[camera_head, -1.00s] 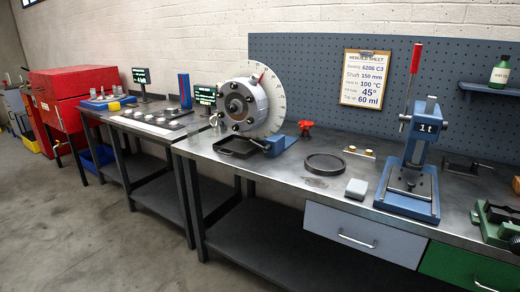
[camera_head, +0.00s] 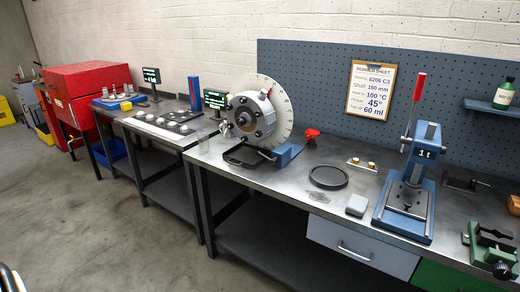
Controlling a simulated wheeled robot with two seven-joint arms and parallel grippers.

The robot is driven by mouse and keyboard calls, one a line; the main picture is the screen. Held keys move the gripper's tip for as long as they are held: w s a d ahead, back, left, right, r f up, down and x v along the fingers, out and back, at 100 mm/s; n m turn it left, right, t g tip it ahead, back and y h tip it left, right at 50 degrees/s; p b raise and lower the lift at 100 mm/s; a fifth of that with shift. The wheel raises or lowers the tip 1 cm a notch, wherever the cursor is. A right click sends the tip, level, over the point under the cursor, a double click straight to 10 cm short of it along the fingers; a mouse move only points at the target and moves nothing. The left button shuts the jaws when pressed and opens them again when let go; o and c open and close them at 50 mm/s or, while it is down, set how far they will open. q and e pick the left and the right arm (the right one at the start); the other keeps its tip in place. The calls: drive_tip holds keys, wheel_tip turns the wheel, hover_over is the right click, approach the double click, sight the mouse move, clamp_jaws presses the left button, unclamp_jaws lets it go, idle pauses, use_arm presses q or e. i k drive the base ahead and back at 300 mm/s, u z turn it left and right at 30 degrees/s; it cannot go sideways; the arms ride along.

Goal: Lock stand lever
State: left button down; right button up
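The rotor stand is on the bench, with a grey rotor housing (camera_head: 250,118) in front of a white graduated dial disc (camera_head: 283,100). A blue base part (camera_head: 287,155) shows at its lower right, and a black tray (camera_head: 247,156) sits below the housing. A small red mark shows at the top of the housing. A red knob-like piece (camera_head: 312,134) stands on the bench just right of the stand. I cannot tell which part is the stand lever, or its position. Neither of my grippers is in view.
A blue arbor press (camera_head: 406,205) with a red-tipped handle stands at right, near a green vise (camera_head: 491,248). The floor (camera_head: 85,215) at left is open.

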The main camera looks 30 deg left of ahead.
sight(272, 161)
drive_tip(key=k, duration=0.55)
drive_tip(key=u, duration=0.7)
drive_tip(key=i, duration=1.7)
drive_tip(key=z, duration=0.55)
